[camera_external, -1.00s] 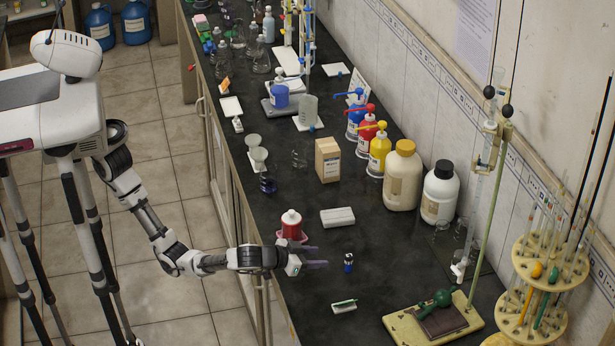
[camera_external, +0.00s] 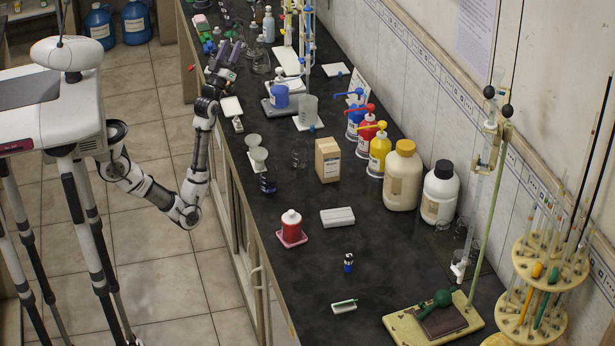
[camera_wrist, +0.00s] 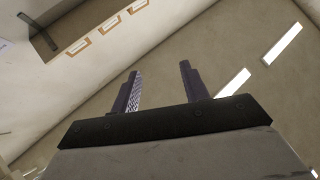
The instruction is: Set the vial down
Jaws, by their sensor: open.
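A small blue vial (camera_external: 348,262) with a pale top stands upright on the dark bench, in the front part of the external view. My gripper (camera_external: 229,52) is far from it, up over the bench's far left end with its fingers pointing up. In the wrist view my gripper (camera_wrist: 161,85) is open, with nothing between its two purple fingers. The wrist view shows only wall, ceiling and lights, not the vial.
Glassware (camera_external: 261,58) stands close beside my raised gripper. Bare bench lies around the vial.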

